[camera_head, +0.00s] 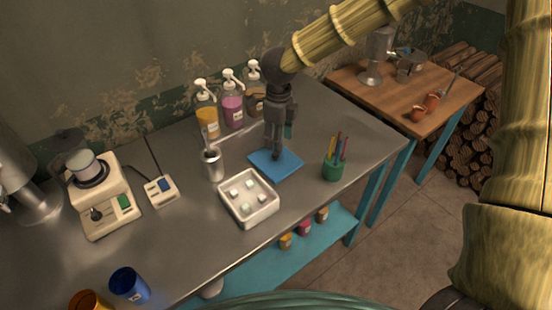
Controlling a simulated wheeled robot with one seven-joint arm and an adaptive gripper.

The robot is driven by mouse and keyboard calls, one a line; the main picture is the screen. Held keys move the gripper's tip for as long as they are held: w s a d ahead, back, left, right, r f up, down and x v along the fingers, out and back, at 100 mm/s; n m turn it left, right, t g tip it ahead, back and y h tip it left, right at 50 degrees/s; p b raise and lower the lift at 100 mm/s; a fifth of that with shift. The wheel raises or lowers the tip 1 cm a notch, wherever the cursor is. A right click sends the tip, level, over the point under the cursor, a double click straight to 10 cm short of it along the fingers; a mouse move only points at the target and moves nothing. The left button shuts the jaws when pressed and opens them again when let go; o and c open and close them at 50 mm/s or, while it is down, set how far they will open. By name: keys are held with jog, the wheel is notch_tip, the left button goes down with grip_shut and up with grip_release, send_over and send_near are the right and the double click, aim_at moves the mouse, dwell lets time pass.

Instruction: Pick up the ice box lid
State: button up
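The ice box (249,209) is a white square open tray on the metal counter, with several pale cubes inside. A flat blue square (289,168), which looks like the ice box lid, lies behind the box and slightly to its right. My gripper (276,156) points down over the middle of the blue square, its fingertips at or just above it. The fingers hide the square's centre, so any handle there is hidden. The fingertips look close together, but I cannot tell whether they are shut or touch the lid.
Three pump bottles (232,110) stand behind, left of my gripper. A metal cup (212,165) stands left of the lid, and a green cup with pens (333,169) to the right. A scale-like appliance (100,195) and blue cup (130,287) are further left. The counter's front edge is near.

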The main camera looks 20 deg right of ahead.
aim_at(276, 154)
jog(key=w+f, duration=0.2)
jog(key=f, duration=0.1)
jog(key=shift+a+f, duration=0.1)
jog(key=shift+a, duration=0.05)
jog(key=shift+s+f+p, duration=0.2)
jog(key=shift+f+p, duration=0.15)
jog(key=f, duration=0.2)
jog(key=shift+s+a+f+p, duration=0.15)
jog(key=shift+s+f+p, duration=0.05)
jog(key=shift+f+p, duration=0.2)
jog(key=shift+w+f, duration=0.15)
jog(key=shift+f, duration=0.25)
jog(key=shift+s+r, duration=0.15)
jog(key=shift+s, duration=0.05)
jog(key=shift+w, duration=0.1)
jog(key=c, duration=0.7)
grip_shut()
